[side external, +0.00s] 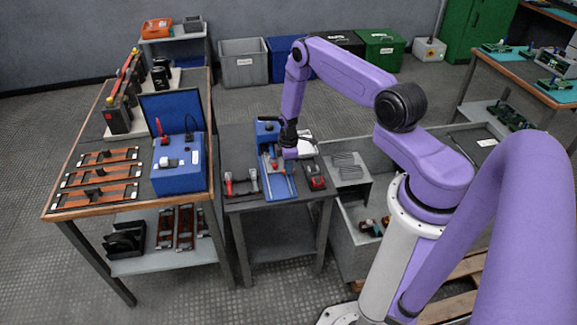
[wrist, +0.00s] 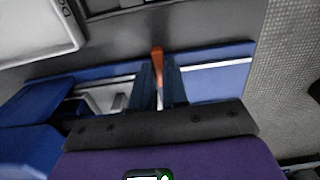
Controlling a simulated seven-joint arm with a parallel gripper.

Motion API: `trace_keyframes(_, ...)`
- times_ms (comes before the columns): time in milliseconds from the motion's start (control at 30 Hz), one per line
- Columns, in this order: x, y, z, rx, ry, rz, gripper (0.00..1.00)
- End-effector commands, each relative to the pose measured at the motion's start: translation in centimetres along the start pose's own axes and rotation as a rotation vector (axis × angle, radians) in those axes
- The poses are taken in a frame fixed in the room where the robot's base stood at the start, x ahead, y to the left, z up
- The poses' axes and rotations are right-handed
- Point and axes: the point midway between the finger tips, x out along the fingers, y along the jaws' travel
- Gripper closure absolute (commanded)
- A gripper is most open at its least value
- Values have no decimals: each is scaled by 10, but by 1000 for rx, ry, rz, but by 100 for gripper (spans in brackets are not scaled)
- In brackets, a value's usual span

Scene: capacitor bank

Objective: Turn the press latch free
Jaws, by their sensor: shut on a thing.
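The blue press (side external: 281,188) stands on the small middle table. Its blue base with a pale rail (wrist: 215,85) crosses the wrist view. My gripper (side external: 289,152) is down over the press, pointing downward. In the wrist view my gripper (wrist: 158,90) has its dark fingers close together on a narrow orange-red piece, which looks like the press latch (wrist: 157,58). The latch's upper end shows beyond the fingers; its lower part is hidden between them. In the side view the arm's end hides the latch. I cannot tell how far it is turned.
Red-and-grey clamps lie left of the press (side external: 240,184) and right of it (side external: 315,177). A white tray (wrist: 35,30) lies near the press. A blue test box (side external: 180,178) stands on the wooden table at left. A grey bin (side external: 345,210) stands to the right.

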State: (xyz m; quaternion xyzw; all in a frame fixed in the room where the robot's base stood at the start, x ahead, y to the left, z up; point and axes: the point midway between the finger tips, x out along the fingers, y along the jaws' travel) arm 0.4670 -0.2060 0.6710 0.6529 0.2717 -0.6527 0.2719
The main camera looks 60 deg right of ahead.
Motion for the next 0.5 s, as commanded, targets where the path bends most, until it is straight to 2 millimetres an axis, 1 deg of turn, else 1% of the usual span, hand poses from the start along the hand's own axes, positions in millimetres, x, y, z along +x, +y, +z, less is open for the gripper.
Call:
trace_keyframes(67, 0, 0, 0, -34, 0, -1, 100)
trace_keyframes(400, 0, 0, 0, -409, 0, -1, 100)
trace_keyframes(500, 0, 0, 0, -487, 0, -2, 100)
